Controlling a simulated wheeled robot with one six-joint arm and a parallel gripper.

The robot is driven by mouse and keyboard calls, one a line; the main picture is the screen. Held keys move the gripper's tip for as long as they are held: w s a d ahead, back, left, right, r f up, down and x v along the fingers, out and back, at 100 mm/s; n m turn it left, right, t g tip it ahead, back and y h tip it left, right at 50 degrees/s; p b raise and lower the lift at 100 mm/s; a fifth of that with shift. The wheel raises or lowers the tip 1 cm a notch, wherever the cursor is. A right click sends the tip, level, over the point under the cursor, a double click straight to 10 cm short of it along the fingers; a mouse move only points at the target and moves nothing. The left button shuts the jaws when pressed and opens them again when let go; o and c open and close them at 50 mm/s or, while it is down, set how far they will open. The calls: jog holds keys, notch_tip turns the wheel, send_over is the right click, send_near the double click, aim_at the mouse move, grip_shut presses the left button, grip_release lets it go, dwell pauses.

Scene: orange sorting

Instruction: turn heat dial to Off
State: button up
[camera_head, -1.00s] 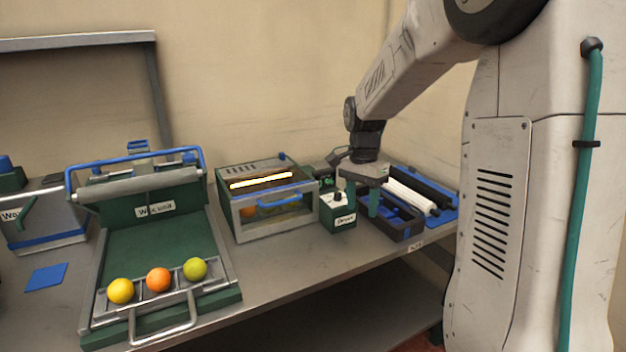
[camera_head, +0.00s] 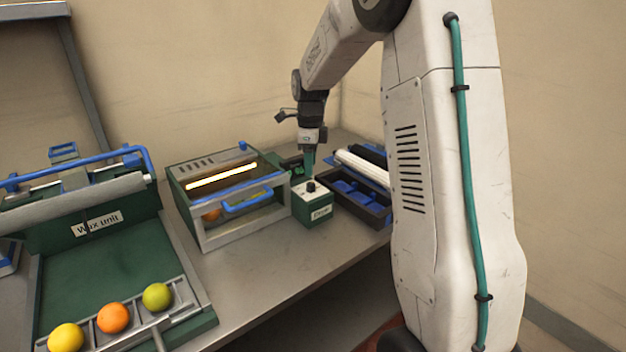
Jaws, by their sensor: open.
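The heat dial is a small black knob (camera_head: 311,187) on the pale top of a green control box (camera_head: 313,208) with a white label on its front. Which setting the dial points to is too small to tell. My gripper (camera_head: 309,170) is open, pointing down just above the knob. One teal finger shows; the other is hidden. I cannot tell whether the fingers touch the knob.
A glass-fronted heater box (camera_head: 205,241) with a glowing bar (camera_head: 222,176) and a blue handle stands left of the control box. A dark tray (camera_head: 377,220) with rollers is close on the right. The wax unit (camera_head: 100,262) holds a yellow, an orange and a green fruit.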

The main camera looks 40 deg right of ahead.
aim_at(311, 183)
notch_tip(311, 183, down, 6)
jog(key=shift+f, duration=0.2)
jog(key=shift+c, duration=0.3)
